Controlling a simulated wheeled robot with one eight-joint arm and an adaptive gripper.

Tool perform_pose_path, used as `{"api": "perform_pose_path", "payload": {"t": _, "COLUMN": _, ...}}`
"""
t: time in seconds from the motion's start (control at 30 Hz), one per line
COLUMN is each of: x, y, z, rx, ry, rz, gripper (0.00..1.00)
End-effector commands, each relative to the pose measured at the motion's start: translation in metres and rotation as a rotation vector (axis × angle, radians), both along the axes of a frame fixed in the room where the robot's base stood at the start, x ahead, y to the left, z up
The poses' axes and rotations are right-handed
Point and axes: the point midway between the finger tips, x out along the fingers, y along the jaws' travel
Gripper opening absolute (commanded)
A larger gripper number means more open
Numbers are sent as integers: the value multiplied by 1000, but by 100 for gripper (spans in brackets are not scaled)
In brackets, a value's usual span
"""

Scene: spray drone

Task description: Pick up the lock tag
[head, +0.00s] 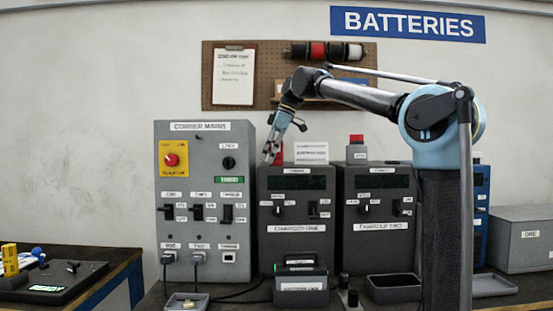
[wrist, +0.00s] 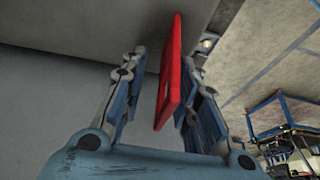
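A flat red plate, which looks like the lock tag (wrist: 170,75), stands on edge between the two fingers of my gripper (wrist: 164,58) in the wrist view. The left finger is clear of it by a gap; the right finger is close beside it, and I cannot tell whether it touches. My gripper is open around it. In the head view my gripper (head: 271,155) points down at the upper left of charger one (head: 293,225). A small red patch (head: 278,154) shows right beside the fingertips; I cannot tell whether it is the tag or a lamp.
The corner mains box (head: 205,147) stands left of charger one, and charger two (head: 378,240) stands right. A white label card (head: 311,152) stands close right of my gripper. A battery pack (head: 301,284) and an empty tray (head: 395,288) are in front. A pegboard (head: 270,60) hangs behind.

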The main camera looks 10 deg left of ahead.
Motion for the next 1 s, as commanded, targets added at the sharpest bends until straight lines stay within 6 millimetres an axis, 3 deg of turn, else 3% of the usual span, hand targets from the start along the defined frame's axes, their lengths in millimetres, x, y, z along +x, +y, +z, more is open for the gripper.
{"api": "perform_pose_path", "payload": {"t": 0.2, "x": 0, "y": 1, "z": -1, "rx": 0, "ry": 0, "rz": 1, "gripper": 28}}
{"api": "perform_pose_path", "payload": {"t": 0.33, "x": 0, "y": 1, "z": -1, "rx": 0, "ry": 0, "rz": 1, "gripper": 2}}
{"api": "perform_pose_path", "payload": {"t": 0.37, "x": 0, "y": 1, "z": -1, "rx": 0, "ry": 0, "rz": 1, "gripper": 0}}
{"api": "perform_pose_path", "payload": {"t": 0.77, "x": -1, "y": 1, "z": 1, "rx": 0, "ry": -1, "rz": 2, "gripper": 0}}
{"api": "perform_pose_path", "payload": {"t": 1.0, "x": 0, "y": 2, "z": 23, "rx": 0, "ry": -1, "rz": 2, "gripper": 0}}
